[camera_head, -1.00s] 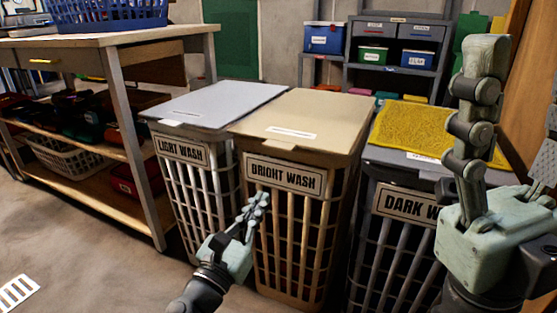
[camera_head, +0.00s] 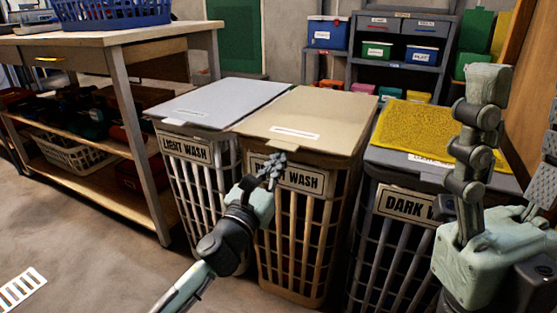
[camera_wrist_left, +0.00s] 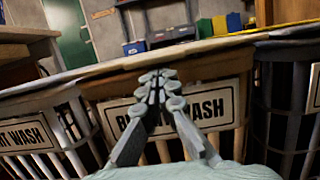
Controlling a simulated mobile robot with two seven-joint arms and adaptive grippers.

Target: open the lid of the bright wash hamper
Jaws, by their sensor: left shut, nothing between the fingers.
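The bright wash hamper is a tan slatted basket (camera_head: 291,235) between the light and dark hampers. Its flat tan lid (camera_head: 305,112) is down, with a pale strip near the front edge. My left gripper (camera_head: 275,160) is shut and empty in front of the hamper, just below the lid's front edge, and hides part of the label. In the left wrist view its fingers (camera_wrist_left: 158,82) lie together over the "Bright Wash" label (camera_wrist_left: 215,106), with the lid edge right above the tips. I cannot tell if they touch.
The light wash hamper (camera_head: 205,170) stands left, its grey lid down. The dark wash hamper (camera_head: 385,235) stands right with a yellow towel (camera_head: 415,127) on top. A wooden workbench (camera_head: 100,38) is at the left.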

